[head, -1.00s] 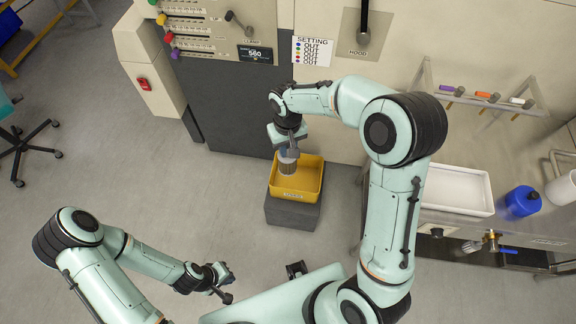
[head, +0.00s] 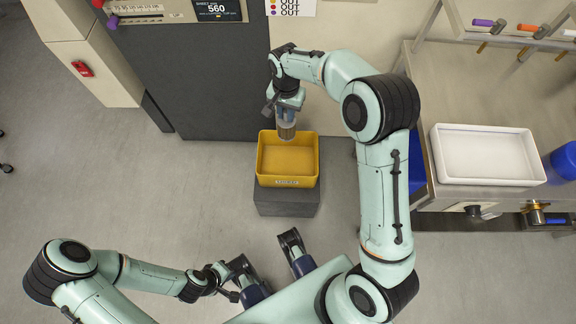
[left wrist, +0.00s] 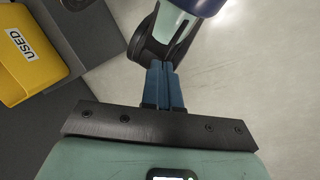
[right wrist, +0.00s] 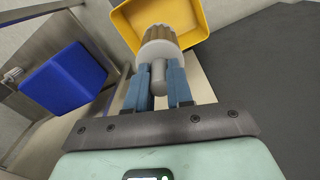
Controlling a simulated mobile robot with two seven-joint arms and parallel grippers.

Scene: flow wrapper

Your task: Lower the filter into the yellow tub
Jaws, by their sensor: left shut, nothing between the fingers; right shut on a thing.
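The filter (head: 286,131) is a small pleated cylinder with pale end caps. My right gripper (head: 285,112) is shut on its stem, seen in the right wrist view (right wrist: 159,78). The filter hangs over the far part of the yellow tub (head: 287,181), which stands on a dark grey block. In the right wrist view the filter (right wrist: 160,42) shows in front of the tub (right wrist: 205,42); I cannot tell whether it is below the rim. My left gripper (left wrist: 165,70) is shut and empty, away from the tub. A corner of the tub (left wrist: 22,62) with a "USED" label shows in the left wrist view.
To the right is a metal bench with a white tray (head: 485,155) and a blue container (head: 565,160). A blue bin (right wrist: 63,78) shows in the right wrist view. The floor left of the block is clear.

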